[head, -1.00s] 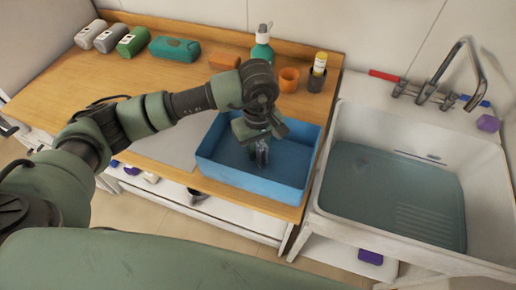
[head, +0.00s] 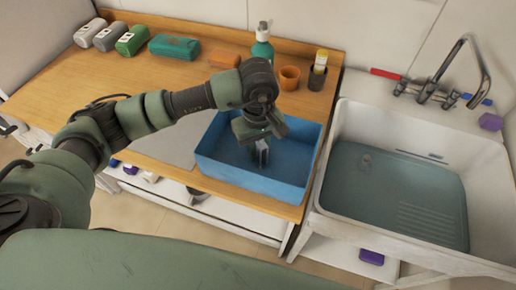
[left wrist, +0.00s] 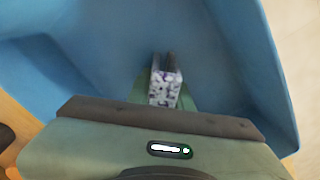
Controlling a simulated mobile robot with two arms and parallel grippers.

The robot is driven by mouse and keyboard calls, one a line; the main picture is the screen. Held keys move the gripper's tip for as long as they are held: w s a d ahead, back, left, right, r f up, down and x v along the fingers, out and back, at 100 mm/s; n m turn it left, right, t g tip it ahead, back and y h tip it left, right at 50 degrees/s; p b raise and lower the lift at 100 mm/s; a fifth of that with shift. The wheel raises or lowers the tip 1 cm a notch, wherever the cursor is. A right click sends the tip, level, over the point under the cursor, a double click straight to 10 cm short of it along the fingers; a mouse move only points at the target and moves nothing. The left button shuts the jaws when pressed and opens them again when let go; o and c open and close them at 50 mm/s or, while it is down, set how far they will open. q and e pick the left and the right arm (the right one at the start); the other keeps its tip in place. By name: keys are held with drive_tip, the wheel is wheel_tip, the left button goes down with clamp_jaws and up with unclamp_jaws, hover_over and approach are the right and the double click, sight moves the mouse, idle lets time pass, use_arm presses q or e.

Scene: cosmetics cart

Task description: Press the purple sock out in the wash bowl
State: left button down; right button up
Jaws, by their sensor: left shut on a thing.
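The wash bowl is a blue rectangular tub (head: 218,169) on the wooden counter, left of the sink. My left gripper (head: 262,152) points down inside the tub, near its middle. In the left wrist view its fingertips (left wrist: 166,80) are shut on a small white-and-purple speckled piece (left wrist: 165,92), which looks like the purple sock. Most of the sock is hidden by the gripper, and I cannot tell whether it touches the tub floor. My right gripper is not in view.
A white sink (head: 325,192) with water and a tap (head: 462,70) stands to the right. The counter's left part (head: 85,95) is mostly clear.

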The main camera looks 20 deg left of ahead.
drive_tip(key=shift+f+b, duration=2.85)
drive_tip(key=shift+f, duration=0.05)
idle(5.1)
